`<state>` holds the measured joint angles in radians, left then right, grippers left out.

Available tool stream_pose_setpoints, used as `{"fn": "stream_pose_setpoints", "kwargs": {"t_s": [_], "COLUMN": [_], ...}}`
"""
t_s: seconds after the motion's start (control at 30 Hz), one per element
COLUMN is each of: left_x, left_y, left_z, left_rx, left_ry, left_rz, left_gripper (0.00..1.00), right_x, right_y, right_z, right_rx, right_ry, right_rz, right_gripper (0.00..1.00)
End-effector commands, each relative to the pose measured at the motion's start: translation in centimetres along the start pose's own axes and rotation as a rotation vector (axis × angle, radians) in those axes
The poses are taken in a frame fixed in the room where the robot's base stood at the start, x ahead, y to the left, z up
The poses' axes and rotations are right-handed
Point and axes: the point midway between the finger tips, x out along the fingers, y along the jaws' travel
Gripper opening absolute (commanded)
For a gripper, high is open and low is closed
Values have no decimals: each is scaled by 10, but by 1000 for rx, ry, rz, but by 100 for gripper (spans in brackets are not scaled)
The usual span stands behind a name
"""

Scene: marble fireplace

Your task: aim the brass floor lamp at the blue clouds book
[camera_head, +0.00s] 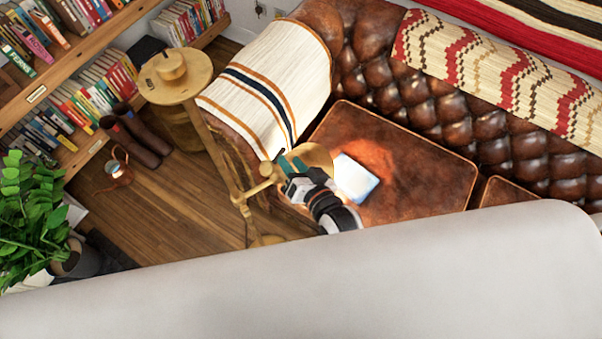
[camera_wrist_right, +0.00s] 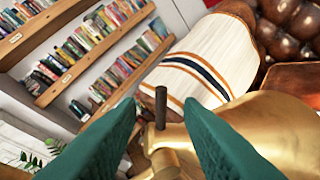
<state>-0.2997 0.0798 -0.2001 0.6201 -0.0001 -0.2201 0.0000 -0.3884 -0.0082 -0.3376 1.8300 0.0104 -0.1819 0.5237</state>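The brass floor lamp (camera_head: 214,150) stands beside the sofa's arm, with a thin pole and a round brass disc at its top. Its brass shade (camera_head: 316,156) is on a side arm above the seat; it also fills the lower right of the wrist view (camera_wrist_right: 275,125). A pale blue book (camera_head: 355,178) lies on the brown leather seat, brightly lit; its cover picture cannot be made out. My right gripper (camera_head: 288,163) is at the lamp head. In the wrist view its green fingers are apart, with a dark rod (camera_wrist_right: 160,108) between them and gaps on both sides. My left gripper is not in view.
The tufted leather sofa (camera_head: 420,165) carries a striped cream throw (camera_head: 270,80) on its arm and a patterned blanket on its back. Bookshelves (camera_head: 75,75) stand at the left. A leafy plant (camera_head: 30,215) is at the lower left. Wooden floor (camera_head: 175,215) is open between.

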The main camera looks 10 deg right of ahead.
Motion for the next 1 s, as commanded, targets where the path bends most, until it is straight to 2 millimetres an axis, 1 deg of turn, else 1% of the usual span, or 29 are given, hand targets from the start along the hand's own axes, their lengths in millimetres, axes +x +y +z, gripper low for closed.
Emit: {"fn": "stream_pose_setpoints", "kwargs": {"t_s": [0.03, 0.1, 0.2, 0.3, 0.43, 0.9, 0.97, 1.0], "left_x": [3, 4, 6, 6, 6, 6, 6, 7], "left_y": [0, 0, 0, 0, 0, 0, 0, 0], "left_z": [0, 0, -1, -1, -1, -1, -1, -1], "left_rx": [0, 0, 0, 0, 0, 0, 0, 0], "left_ry": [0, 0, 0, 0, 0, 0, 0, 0], "left_rz": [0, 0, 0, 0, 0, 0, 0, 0], "left_gripper": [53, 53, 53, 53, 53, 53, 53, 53], "right_x": [-11, -22, -35, -42, -45, -44, -44, -42], "right_y": [-1, -1, -1, 0, 0, 0, -2, -6], "right_z": [-2, -2, -1, -1, 0, 0, -3, -7], "right_rx": [0, 1, 1, 0, 0, 0, -3, -9], "right_ry": [2, 3, 2, 1, 0, 0, 5, 15], "right_rz": [-1, -1, -1, 0, 0, 0, -4, -10], "right_gripper": [33, 33, 33, 33, 33, 33, 33, 33]}}
